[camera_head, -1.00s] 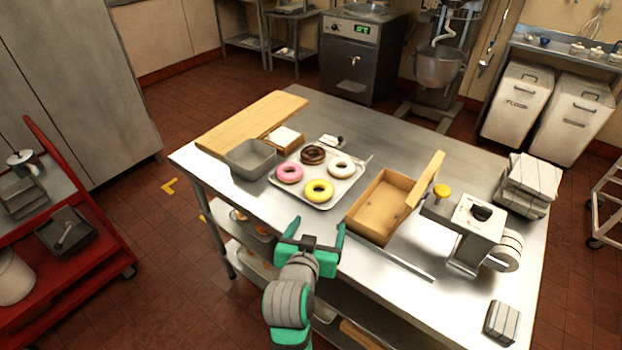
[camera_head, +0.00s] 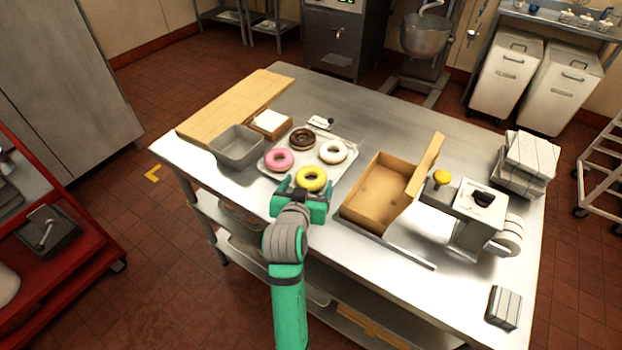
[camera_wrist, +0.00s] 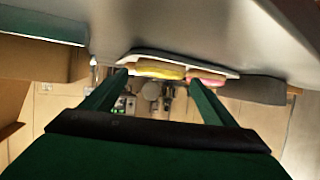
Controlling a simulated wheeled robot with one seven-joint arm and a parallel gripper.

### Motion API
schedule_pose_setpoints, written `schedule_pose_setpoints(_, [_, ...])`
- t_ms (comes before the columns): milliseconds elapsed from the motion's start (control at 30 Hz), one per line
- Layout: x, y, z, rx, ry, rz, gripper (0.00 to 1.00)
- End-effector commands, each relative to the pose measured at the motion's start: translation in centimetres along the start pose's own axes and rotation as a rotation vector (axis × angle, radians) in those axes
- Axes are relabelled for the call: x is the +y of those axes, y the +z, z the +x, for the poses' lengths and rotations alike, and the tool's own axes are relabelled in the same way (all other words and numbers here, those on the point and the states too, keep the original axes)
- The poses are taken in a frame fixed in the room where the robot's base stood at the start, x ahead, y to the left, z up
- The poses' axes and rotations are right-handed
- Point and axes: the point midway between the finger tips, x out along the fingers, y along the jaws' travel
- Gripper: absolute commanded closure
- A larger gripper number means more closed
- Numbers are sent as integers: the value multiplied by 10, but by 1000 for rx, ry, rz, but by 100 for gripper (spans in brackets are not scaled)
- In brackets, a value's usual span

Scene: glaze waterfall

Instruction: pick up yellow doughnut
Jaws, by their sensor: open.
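The yellow doughnut (camera_head: 311,179) lies at the near edge of a light tray (camera_head: 344,177) on the steel table. The tray also bears a pink doughnut (camera_head: 279,160), a chocolate one (camera_head: 302,139) and a white one (camera_head: 333,152). My gripper (camera_head: 302,186) is open at the tray's near side, its fingers pointing toward the yellow doughnut. In the wrist view the yellow doughnut (camera_wrist: 158,71) shows edge-on between the fingertips and beyond them, with the pink doughnut (camera_wrist: 206,77) to its right. Nothing is between the fingers. I cannot tell whether a fingertip touches the doughnut.
An open cardboard box (camera_head: 381,193) stands close to the right of the tray. A grey metal pan (camera_head: 237,147) stands to its left, near a wooden board (camera_head: 235,105). The table's front right is mostly clear.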

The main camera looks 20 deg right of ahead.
Motion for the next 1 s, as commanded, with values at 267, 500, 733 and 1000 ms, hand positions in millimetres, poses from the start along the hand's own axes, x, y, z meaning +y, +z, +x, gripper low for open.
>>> schedule_pose_setpoints(267, [0,2,36,0,3,2,20])
schedule_pose_setpoints(500, [0,2,40,1,3,1,20])
schedule_pose_setpoints(733, [0,2,40,1,3,1,52])
schedule_pose_setpoints(1000, [0,2,39,1,3,1,56])
